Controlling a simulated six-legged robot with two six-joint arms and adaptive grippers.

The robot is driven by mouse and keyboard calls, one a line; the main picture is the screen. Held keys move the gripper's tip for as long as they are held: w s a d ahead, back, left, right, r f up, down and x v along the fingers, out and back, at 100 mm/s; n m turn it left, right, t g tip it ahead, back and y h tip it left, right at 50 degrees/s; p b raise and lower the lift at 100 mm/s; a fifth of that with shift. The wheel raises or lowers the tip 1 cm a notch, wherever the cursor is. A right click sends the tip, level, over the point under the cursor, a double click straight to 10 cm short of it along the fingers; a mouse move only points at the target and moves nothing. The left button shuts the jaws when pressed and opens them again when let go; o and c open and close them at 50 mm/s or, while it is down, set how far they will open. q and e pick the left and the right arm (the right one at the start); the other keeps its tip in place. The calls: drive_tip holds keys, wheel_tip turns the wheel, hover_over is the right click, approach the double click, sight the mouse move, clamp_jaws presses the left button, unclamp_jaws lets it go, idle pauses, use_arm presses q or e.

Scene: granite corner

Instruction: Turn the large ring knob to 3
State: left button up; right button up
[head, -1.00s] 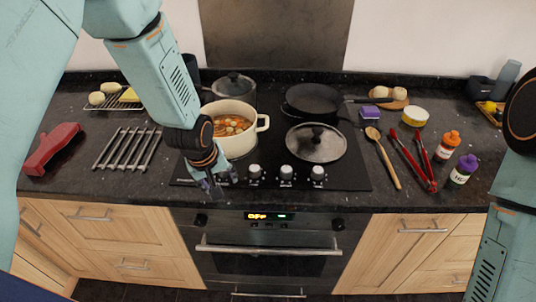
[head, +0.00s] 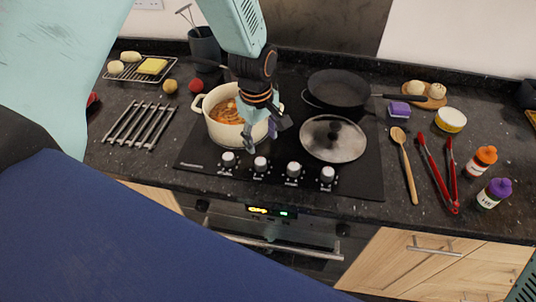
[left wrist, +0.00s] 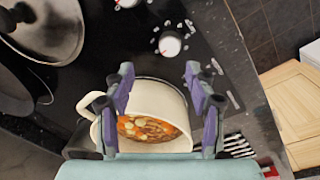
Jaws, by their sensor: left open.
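A row of several silver-white knobs (head: 261,163) runs along the front of the black hob (head: 362,183). Which one is the large ring knob, and the setting of each, is too small to read. My left gripper (head: 265,130) is open and empty, in front of the cream pot of soup (head: 215,132) and behind the knob row in the head view. In the left wrist view, my open left fingers (left wrist: 162,80) spread over the pot (left wrist: 160,99), and one knob (left wrist: 170,44) lies beyond them, not between them. My right gripper is out of view.
A glass-lidded pan (head: 325,146) sits right of my gripper, with a dark frying pan (head: 338,90) behind. A metal rack (head: 138,124) is left. The oven is below.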

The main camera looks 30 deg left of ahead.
sight(260, 161)
use_arm(q)
drive_tip(key=shift+s+r+n, duration=0.1)
drive_tip(key=shift+s+n, duration=0.3)
drive_tip(key=shift+s, duration=0.2)
drive_tip(key=shift+s+a, duration=0.1)
drive_tip(key=shift+s, duration=0.1)
drive_tip(key=shift+s+a+f, duration=0.1)
drive_tip(key=shift+f, duration=0.15)
drive_tip(key=shift+g, duration=0.3)
drive_tip(key=f, duration=0.4)
drive_tip(key=w+f, duration=0.1)
drive_tip(key=f, duration=0.1)
drive_tip(key=shift+d, duration=0.25)
drive_tip(key=shift+s+f+p, duration=0.1)
drive_tip(key=shift+f+p, duration=0.2)
drive_tip(key=shift+f, duration=0.1)
drive_tip(key=shift+s+a+f, duration=0.1)
drive_tip(key=shift+a+f, duration=0.05)
drive_tip(key=shift+f, duration=0.15)
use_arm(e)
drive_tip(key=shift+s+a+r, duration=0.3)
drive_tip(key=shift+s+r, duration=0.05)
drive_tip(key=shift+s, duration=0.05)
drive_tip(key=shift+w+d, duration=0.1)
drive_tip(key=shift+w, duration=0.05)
